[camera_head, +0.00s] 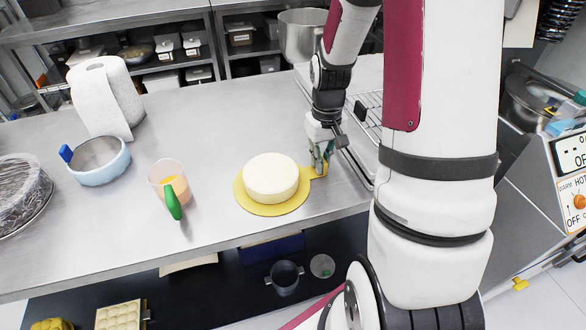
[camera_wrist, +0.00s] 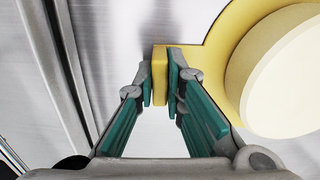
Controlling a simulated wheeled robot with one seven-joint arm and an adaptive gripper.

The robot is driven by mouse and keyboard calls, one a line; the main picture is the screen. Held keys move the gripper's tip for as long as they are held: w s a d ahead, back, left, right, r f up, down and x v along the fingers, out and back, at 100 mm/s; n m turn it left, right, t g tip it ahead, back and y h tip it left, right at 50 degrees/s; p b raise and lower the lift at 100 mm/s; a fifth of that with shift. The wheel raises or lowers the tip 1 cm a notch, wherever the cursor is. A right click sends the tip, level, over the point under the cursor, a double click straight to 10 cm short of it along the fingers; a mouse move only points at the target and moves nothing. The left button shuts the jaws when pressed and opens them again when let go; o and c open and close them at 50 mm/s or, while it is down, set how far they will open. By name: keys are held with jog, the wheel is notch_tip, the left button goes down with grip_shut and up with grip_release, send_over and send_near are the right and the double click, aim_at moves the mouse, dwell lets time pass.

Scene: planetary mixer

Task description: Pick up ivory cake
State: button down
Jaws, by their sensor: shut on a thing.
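The ivory cake (camera_head: 271,178) is a round pale disc on a yellow board (camera_head: 243,200) with a tab, lying on the steel table. The cake also shows in the wrist view (camera_wrist: 283,85), at the right. My gripper (camera_head: 320,160) is at the board's right side, over its tab. In the wrist view my gripper (camera_wrist: 160,88) has its teal fingers on both sides of the yellow tab (camera_wrist: 160,70), shut on it. The fingers do not touch the cake itself. The board looks flat on the table, though its exact contact is hard to see.
Left of the cake stand a clear cup (camera_head: 168,176) with a green handle, a pale blue bowl (camera_head: 99,162) and a paper towel roll (camera_head: 102,95). A wire rack (camera_head: 366,106) is behind my gripper. The steel table (camera_head: 215,120) is clear behind the cake.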

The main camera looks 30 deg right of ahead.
jog(key=shift+r, duration=0.1)
jog(key=shift+r, duration=0.55)
notch_tip(320, 180, up, 2)
jog(key=shift+r, duration=0.1)
jog(key=s+a+r+p, duration=0.1)
jog(key=s+a+p, duration=0.1)
jog(key=s, duration=1.1)
jog(key=shift+s+a+r, duration=0.25)
jog(key=shift+s+r, duration=0.05)
jog(key=shift+p, duration=0.5)
